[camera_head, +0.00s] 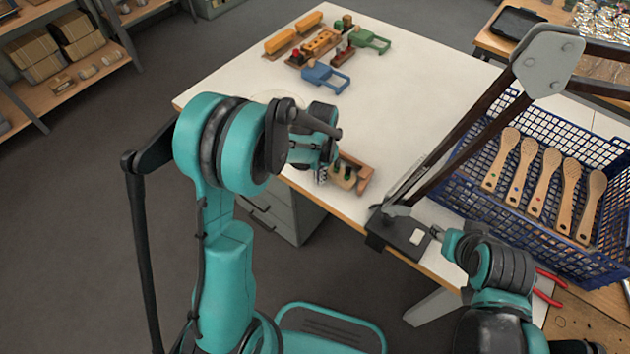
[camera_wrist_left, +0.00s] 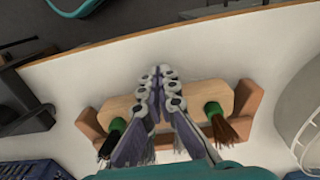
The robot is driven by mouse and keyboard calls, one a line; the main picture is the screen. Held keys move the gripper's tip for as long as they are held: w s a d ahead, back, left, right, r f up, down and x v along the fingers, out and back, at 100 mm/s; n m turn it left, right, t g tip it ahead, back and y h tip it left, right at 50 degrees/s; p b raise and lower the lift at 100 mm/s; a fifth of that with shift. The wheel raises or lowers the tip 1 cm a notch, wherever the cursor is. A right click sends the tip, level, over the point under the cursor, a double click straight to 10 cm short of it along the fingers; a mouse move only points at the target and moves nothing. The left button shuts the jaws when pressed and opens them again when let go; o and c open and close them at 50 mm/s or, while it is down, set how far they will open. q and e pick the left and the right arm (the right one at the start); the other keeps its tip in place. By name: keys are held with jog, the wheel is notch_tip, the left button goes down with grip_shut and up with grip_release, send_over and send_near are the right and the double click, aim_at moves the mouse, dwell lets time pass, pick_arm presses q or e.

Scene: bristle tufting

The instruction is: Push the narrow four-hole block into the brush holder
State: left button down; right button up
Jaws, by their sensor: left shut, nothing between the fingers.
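The light wooden block (camera_head: 343,177) sits at the brown wooden brush holder (camera_head: 364,178) near the table's front edge. In the left wrist view, the block (camera_wrist_left: 125,105) lies across the holder (camera_wrist_left: 249,98), whose ends show past both its sides. A green-bound tuft with bristles shows near each end of the block. My left gripper (camera_head: 321,176) is shut and empty; in the left wrist view its fingertips (camera_wrist_left: 160,75) are over the block's middle and hide it. I cannot tell whether they touch. My right arm's end (camera_head: 452,240) is at the lower right, its fingers unclear.
A dark lamp base (camera_head: 405,236) is clamped on the table edge right of the holder. A blue crate (camera_head: 470,180) with several wooden brushes stands at the right. Blue (camera_head: 326,77) and green (camera_head: 370,40) fixtures and orange blocks lie at the back. The middle table is clear.

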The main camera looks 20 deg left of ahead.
aim_at(331, 171)
pick_arm(q)
jog(key=shift+w+d, duration=0.1)
jog(key=shift+w, duration=0.3)
jog(key=shift+w+d+r, duration=0.1)
jog(key=shift+w+d, duration=0.05)
jog(key=shift+w, duration=0.25)
jog(key=shift+w+d, duration=0.25)
jog(key=shift+w, duration=0.45)
jog(key=shift+s, duration=0.15)
